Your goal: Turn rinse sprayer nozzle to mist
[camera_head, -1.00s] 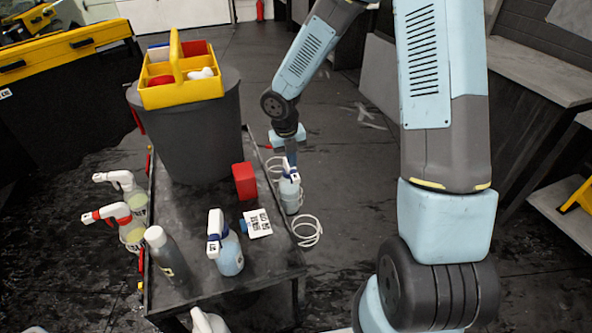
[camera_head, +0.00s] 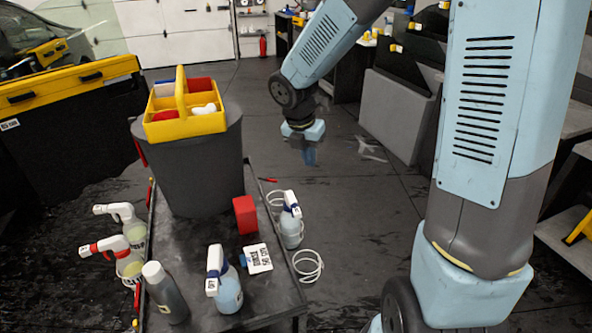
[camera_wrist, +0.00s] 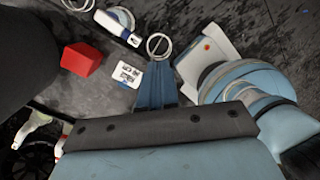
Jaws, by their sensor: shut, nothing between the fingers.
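A spray bottle (camera_head: 291,225) with a white and blue head stands upright at the cart's right edge, beside a white ring holder. Its head also shows at the top of the wrist view (camera_wrist: 118,28). A similar blue-collared spray bottle (camera_head: 226,285) stands at the front of the cart. I cannot tell which is the rinse sprayer, nor read any nozzle setting. My gripper (camera_head: 310,157) is shut and empty, raised beyond and apart from the right-edge bottle. Its blue fingers (camera_wrist: 155,85) show together in the wrist view.
The dark cart (camera_head: 205,225) carries a grey bin (camera_head: 190,170) with a yellow caddy (camera_head: 185,124), a red block (camera_head: 245,214), a printed card (camera_head: 258,258) and a grey bottle (camera_head: 165,292). Two more sprayers hang at its left (camera_head: 122,258). Floor right of the cart is open.

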